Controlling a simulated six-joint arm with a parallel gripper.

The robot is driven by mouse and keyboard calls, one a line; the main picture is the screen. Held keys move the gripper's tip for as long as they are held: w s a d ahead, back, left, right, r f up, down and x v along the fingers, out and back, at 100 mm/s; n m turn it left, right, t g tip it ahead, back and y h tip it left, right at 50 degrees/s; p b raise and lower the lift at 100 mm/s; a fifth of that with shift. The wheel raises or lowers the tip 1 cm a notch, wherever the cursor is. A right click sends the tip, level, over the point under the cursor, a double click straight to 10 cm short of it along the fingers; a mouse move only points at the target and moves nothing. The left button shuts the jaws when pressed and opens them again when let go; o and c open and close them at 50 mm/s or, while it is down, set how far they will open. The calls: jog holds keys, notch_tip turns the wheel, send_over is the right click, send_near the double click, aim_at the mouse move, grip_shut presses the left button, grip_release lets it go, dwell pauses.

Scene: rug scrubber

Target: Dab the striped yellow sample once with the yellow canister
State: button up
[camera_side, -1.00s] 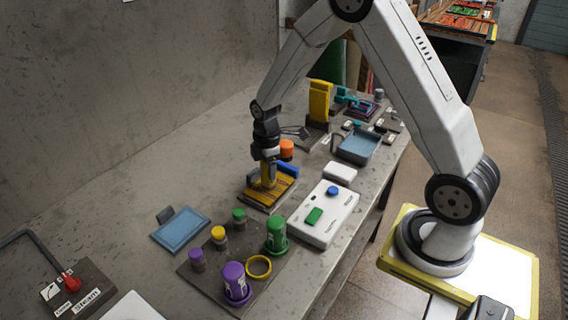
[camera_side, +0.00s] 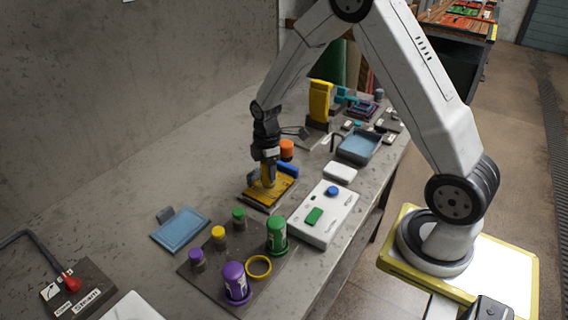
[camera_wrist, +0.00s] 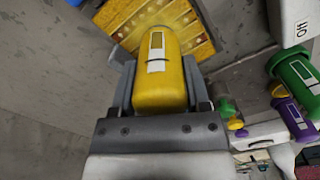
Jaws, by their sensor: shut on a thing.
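My gripper (camera_side: 266,160) is shut on the yellow canister (camera_side: 268,178). In the wrist view the canister (camera_wrist: 160,82) sits between the two fingers, with a pale label on its side. Its far end is over the yellow sample (camera_side: 257,196) and appears to touch it, though the exact contact is hidden.
A green canister (camera_side: 277,238) and a purple canister (camera_side: 235,284) stand on a dark board with an empty yellow ring (camera_side: 258,267). A white button box (camera_side: 322,222) lies right of the sample. A blue pad (camera_side: 181,230) lies left.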

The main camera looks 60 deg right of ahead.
jog(key=shift+r, duration=3.4)
